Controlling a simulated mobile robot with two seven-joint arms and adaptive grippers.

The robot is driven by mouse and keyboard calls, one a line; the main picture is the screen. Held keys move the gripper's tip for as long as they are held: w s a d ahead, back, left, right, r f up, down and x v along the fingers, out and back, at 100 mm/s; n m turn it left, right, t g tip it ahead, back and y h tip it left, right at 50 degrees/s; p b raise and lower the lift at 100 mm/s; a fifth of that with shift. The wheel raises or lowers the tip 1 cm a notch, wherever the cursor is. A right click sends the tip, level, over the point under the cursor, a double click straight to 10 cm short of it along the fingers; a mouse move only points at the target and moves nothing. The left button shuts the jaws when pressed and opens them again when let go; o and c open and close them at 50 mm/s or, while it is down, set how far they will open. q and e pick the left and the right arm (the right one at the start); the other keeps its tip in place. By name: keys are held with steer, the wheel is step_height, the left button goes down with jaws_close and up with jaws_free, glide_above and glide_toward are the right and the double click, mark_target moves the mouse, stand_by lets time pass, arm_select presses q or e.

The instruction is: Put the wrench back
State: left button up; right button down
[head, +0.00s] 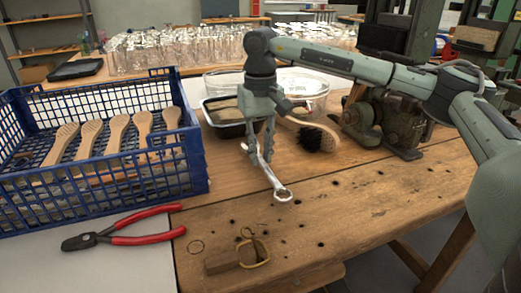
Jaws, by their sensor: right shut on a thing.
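The wrench (273,181) is a silver metal tool with a ring end at its lower right. My right gripper (257,147) points down and is shut on the wrench near its upper end. The wrench slants down to the right over the wooden bench (345,215). I cannot tell whether its ring end touches the bench top. My left gripper is not in the head view.
A blue crate (100,200) with several wooden brush handles stands at left. Red-handled pliers (125,239) lie in front of it. A black-bristled brush (317,138), a black tray (226,130) and a machine (385,120) stand behind the wrench. The bench's right front is clear.

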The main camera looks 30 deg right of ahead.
steer(key=shift+f+b, duration=0.35)
steer(key=shift+f, duration=0.15)
stand_by(0.4)
steer(key=c, duration=1.4)
jaws_free()
steer(key=shift+o, duration=0.2)
